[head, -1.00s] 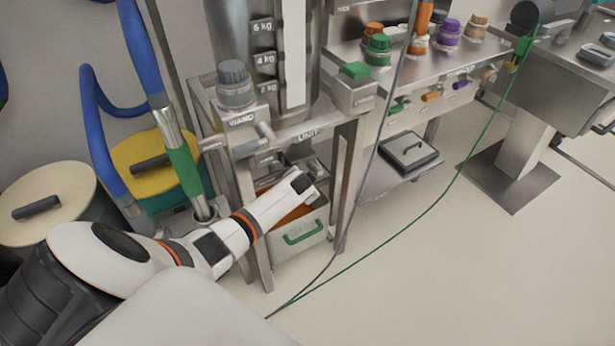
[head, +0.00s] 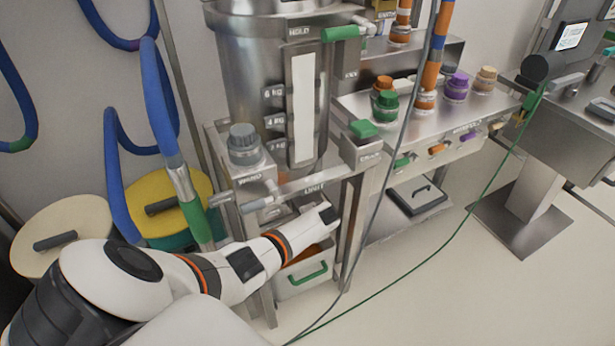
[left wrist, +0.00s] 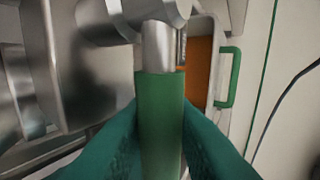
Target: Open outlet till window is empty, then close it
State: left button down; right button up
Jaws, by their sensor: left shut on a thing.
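The steel hopper (head: 258,60) stands at the middle of the head view, with 6, 4 and 2 kg marks beside its tall window (head: 303,110). The window looks pale white along its visible length, with no orange in it. My left gripper (left wrist: 160,130) is shut around the green grip of the outlet lever (left wrist: 160,105), under the hopper; in the head view my arm hides this. A bin (head: 300,285) with a green handle stands low beneath, with orange material (left wrist: 202,75) inside. My right gripper is out of view.
A steel bench (head: 420,120) with coloured caps stands right of the hopper. Lidded drums (head: 62,232) and a blue hose (head: 158,95) are at left. A grey hose and green cable hang in front.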

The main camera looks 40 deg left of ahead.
pick_arm(q)
jog(key=shift+w+r, duration=0.1)
jog(key=shift+r, duration=0.1)
dwell(0.4)
jog(key=c, duration=1.3)
grip_release()
jog(key=shift+o, duration=0.2)
jog(key=shift+s+d+r+p, duration=0.2)
jog(key=shift+d+r+p, duration=0.05)
jog(key=shift+r+p, duration=0.2)
jog(key=p+v, duration=0.3)
jog(key=v, duration=0.8)
jog(key=shift+w, duration=0.15)
